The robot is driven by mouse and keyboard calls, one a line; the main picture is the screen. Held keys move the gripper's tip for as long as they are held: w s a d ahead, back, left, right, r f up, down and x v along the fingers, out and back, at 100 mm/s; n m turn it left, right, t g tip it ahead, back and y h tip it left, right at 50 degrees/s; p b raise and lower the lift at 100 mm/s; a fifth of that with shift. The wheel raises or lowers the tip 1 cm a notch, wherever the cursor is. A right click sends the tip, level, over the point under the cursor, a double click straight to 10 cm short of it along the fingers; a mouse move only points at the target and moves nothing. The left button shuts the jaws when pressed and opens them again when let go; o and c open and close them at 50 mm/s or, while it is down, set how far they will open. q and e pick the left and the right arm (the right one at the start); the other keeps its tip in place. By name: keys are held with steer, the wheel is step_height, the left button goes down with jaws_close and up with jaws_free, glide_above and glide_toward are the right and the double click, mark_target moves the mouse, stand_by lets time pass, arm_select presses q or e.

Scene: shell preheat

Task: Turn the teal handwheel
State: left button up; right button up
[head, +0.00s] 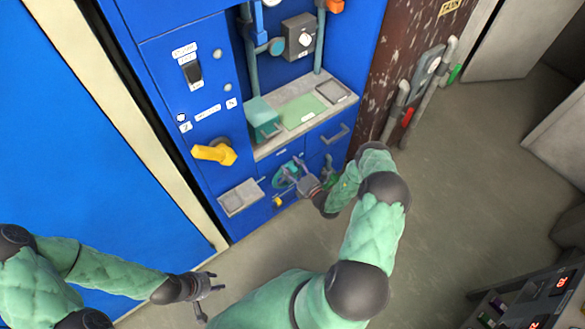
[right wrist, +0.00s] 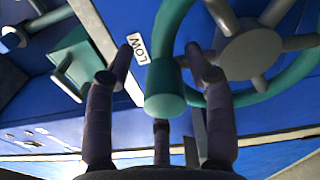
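The teal handwheel (head: 279,180) is low on the blue cabinet front in the head view, partly hidden by my right gripper (head: 296,177). In the right wrist view its teal rim, grey spokes and grey hub (right wrist: 252,50) fill the upper right. A teal knob on the wheel (right wrist: 165,88) lies between the fingers of my right gripper (right wrist: 160,55). The fingers are spread, with gaps visible on both sides of the knob; contact cannot be told. My left gripper (head: 212,296) is open and empty over the floor at lower left, away from the cabinet.
A white "LOW" label (right wrist: 138,48) is beside the wheel. A yellow handle (head: 214,153) and a grey tray (head: 240,197) are left of the wheel, and a drawer handle (head: 335,134) is above right. Pipes (head: 400,110) stand at right. Floor (head: 450,190) is clear right of my arm.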

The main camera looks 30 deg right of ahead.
steer(key=s, duration=1.2)
steer(key=shift+d, duration=0.45)
steer(key=shift+w, duration=0.1)
